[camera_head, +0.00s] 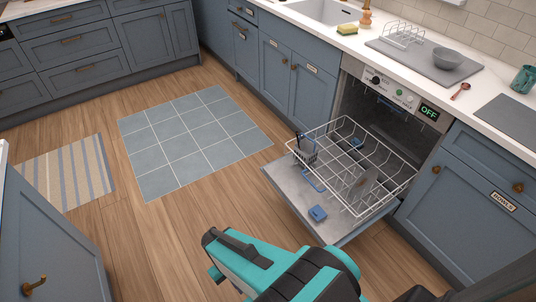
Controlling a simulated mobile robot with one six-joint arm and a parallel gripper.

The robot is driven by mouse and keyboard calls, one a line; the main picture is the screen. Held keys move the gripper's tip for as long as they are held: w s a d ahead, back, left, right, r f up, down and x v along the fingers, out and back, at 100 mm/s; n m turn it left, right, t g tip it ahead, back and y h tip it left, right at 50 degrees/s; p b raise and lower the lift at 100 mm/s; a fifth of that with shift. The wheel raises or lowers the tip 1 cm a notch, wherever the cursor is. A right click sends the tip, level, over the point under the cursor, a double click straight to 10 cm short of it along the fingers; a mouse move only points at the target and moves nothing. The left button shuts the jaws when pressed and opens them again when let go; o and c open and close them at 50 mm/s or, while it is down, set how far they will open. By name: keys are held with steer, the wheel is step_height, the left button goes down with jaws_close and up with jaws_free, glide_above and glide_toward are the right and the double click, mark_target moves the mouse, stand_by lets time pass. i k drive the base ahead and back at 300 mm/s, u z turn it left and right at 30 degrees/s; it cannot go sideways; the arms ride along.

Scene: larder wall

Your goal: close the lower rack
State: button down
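The dishwasher (382,108) is open, its door (290,193) folded down flat. The lower rack (398,158), white wire, is pulled out over the door, its far end near the opening. It holds a dark cutlery basket (306,151) at its left corner and a greyish flat piece (364,184). My gripper (211,255), teal and black, seems to be the end of the arm at the bottom, left of the door and apart from the rack. Its fingers cannot be made out clearly, and it shows nothing held.
A small blue block (317,213) lies on the door near its front edge. The counter (480,85) above holds a grey bowl (447,58) and a green mug (523,79). The dishwasher display (429,112) reads OFF.

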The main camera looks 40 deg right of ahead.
mark_target(303, 172)
steer(key=z, duration=0.65)
steer(key=k, duration=0.1)
steer(key=u, duration=1.8)
steer(key=k, duration=1.35)
steer(key=z, duration=0.55)
steer(key=i, duration=1.55)
